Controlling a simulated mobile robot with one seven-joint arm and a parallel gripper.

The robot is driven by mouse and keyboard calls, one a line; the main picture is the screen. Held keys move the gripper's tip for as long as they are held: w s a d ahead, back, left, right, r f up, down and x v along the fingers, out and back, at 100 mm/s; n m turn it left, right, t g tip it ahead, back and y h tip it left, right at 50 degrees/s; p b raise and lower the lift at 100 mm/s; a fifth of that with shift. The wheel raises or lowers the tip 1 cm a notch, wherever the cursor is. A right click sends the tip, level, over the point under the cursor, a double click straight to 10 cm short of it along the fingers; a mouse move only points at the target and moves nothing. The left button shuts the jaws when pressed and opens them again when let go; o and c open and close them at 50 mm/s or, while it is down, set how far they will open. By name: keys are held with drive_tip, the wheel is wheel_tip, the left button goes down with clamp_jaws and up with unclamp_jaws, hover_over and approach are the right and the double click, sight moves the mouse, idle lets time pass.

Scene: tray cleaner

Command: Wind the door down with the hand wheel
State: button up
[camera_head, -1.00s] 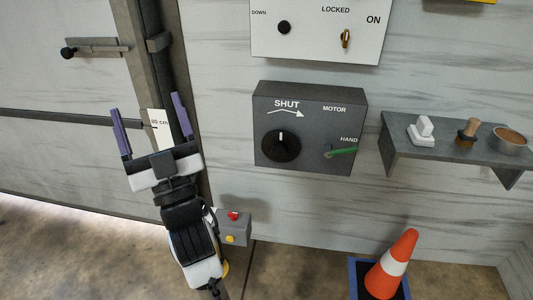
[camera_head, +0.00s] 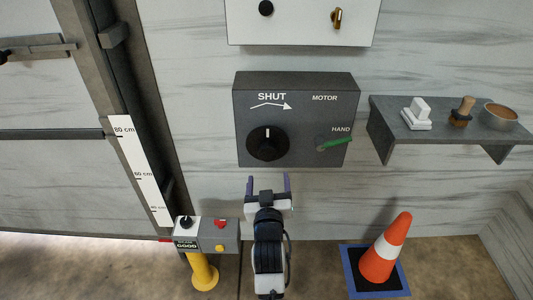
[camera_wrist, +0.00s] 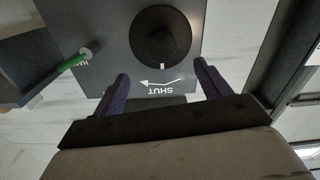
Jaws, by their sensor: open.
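The hand wheel (camera_head: 267,143) is a round black knob with a white mark, on the front of a dark grey box (camera_head: 297,90). "SHUT" and an arrow pointing right are printed above it. A green lever (camera_head: 336,143) on the box points toward "HAND". My gripper (camera_head: 268,182) is open and empty, just below the box in the head view. In the wrist view, my gripper (camera_wrist: 162,70) has its purple fingers spread, with the wheel (camera_wrist: 161,36) ahead of the gap between them, apart from it.
A height scale (camera_head: 139,165) stands beside the door. A yellow post (camera_head: 203,272) with a button box (camera_head: 218,235) is left of my arm. A grey shelf (camera_head: 440,122) with small items is to the right, an orange cone (camera_head: 385,250) below it. A white panel (camera_head: 302,30) is above.

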sight(268, 155)
drive_tip(key=w+p, duration=0.2)
drive_tip(key=w, duration=0.8)
drive_tip(key=shift+w+a, duration=0.1)
drive_tip(key=shift+w, duration=0.3)
drive_tip(key=shift+c, duration=0.4)
drive_tip(key=c, duration=0.9)
